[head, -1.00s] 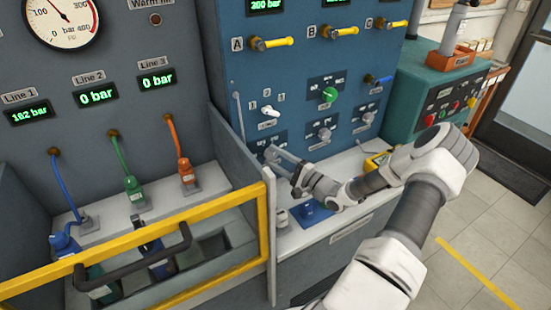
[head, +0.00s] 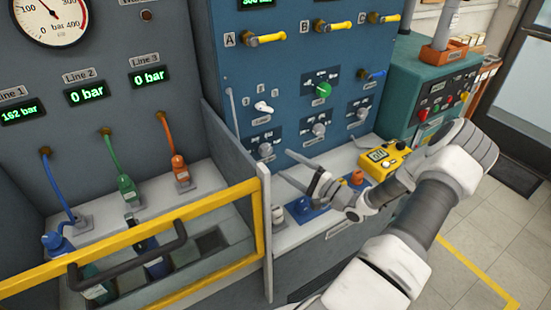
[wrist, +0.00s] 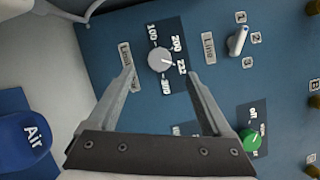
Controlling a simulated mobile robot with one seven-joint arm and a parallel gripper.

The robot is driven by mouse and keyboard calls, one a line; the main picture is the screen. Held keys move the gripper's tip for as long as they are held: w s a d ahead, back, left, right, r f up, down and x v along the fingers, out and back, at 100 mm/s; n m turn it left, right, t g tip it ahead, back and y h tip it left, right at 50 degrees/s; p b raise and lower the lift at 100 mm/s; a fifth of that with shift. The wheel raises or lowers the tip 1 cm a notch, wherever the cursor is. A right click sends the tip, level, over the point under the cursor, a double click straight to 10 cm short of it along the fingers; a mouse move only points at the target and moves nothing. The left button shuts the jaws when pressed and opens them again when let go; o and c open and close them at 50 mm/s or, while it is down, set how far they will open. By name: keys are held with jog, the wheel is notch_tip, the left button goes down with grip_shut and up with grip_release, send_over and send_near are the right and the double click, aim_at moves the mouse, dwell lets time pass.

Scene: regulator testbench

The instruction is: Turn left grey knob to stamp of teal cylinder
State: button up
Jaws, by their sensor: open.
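The left grey knob (head: 265,149) is on the blue panel's lower row, and it also shows in the wrist view (wrist: 160,60) on a dark dial plate with numbers around it. Its mark seems to point towards the right-hand number, which looks like 222. My gripper (head: 285,165) is open and empty, in front of and apart from the knob. In the wrist view its fingers (wrist: 159,75) lie either side below the knob.
Two other grey knobs (head: 319,129) (head: 362,113), a green knob (head: 323,90) and a white selector (head: 263,107) are nearby. The grey divider (head: 236,160) stands left of the gripper. A yellow meter (head: 381,157) and a blue block (head: 304,211) sit on the ledge.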

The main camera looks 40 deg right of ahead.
jog(key=v, duration=0.9)
jog(key=shift+s, duration=0.4)
jog(key=shift+d, duration=0.1)
